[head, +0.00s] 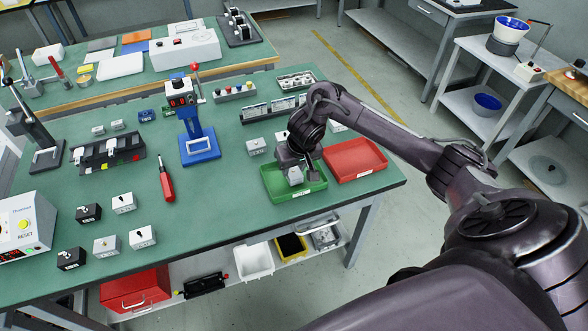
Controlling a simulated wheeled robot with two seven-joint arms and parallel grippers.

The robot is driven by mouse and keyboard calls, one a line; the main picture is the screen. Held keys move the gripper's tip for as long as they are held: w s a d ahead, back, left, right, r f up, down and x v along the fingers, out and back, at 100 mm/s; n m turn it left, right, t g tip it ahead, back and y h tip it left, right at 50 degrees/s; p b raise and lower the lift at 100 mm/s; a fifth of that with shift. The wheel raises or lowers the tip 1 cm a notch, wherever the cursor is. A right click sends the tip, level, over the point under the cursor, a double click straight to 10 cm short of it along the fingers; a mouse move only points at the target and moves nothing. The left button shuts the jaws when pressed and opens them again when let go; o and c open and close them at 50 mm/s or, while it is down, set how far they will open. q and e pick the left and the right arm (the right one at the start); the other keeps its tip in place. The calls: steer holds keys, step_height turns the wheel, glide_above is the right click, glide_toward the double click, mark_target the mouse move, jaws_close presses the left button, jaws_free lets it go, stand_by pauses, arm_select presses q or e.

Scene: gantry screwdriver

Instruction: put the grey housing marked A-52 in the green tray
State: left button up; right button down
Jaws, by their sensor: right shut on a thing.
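The green tray (312,187) sits near the right front edge of the green table. My left gripper is not in view.
A red tray (355,159) stands just right of the green tray. A grey housing (256,147) stands behind it to the left. A blue press stand (199,146), a red screwdriver (166,180) and several grey and black housings are farther left. Bare table lies left of the tray.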

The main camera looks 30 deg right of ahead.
steer(key=shift+f, duration=0.15)
steer(key=c, duration=0.9)
jaws_free()
steer(key=shift+f, duration=0.1)
steer(key=shift+c, duration=0.2)
steer(key=shift+r, duration=0.2)
steer(key=p+v, duration=0.5)
steer(key=v, duration=0.7)
steer(key=shift+p, duration=0.3)
